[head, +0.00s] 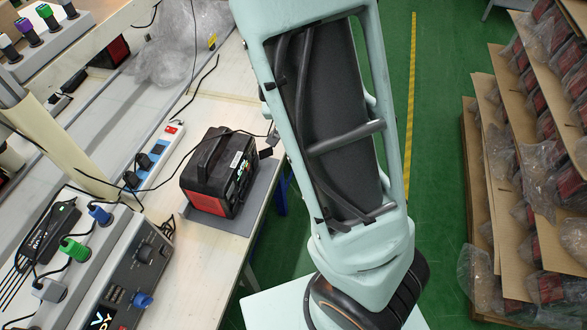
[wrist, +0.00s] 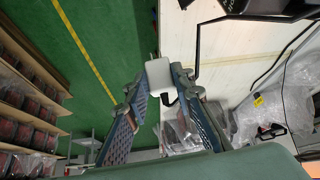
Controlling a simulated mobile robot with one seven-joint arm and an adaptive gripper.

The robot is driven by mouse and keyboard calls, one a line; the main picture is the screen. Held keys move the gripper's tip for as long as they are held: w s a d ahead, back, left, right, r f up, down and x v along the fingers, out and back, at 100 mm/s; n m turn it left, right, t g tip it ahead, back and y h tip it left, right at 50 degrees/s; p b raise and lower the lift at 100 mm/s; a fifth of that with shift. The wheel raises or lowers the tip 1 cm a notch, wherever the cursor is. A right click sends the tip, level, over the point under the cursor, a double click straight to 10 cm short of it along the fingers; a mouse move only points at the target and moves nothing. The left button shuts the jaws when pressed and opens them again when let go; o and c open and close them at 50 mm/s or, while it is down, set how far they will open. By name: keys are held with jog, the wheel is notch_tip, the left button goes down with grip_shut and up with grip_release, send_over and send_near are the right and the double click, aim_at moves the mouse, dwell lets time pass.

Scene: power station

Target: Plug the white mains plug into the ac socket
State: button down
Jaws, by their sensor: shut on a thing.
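In the wrist view, my gripper (wrist: 157,84) is shut on the white mains plug (wrist: 158,72), a pale block held between its fingertips. A short black piece shows just below the plug. The black and red power station (head: 218,172) stands on the bench in the head view. Its dark edge also shows at the top of the wrist view (wrist: 265,8), apart from the plug. I cannot make out the ac socket in either view. In the head view my arm hides the gripper and the plug.
The power station sits on a grey mat (head: 253,208) near the bench's right edge. Clear plastic bags (wrist: 285,100) lie on the bench. Shelves of boxed units (head: 535,170) stand across the green floor.

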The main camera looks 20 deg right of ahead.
jog(key=s+f+m+g+y+b, duration=0.5)
jog(key=s+f+m+y+b, duration=0.3)
jog(key=f+m+b, duration=0.6)
jog(key=w+a+r+m+t+y+b, duration=0.1)
jog(key=w+a+m+t+b, duration=0.2)
jog(key=w+a+m+t, duration=0.1)
jog(key=shift+w+a+r+m+y+b, duration=0.25)
jog(key=shift+w+a+m+y+b, duration=0.15)
jog(key=shift+a+m, duration=0.65)
jog(key=shift+w+a, duration=0.1)
dwell(1.5)
jog(key=shift+w+a, duration=0.2)
jog(key=shift+a, duration=0.1)
jog(key=shift+w+a, duration=0.15)
dwell(0.6)
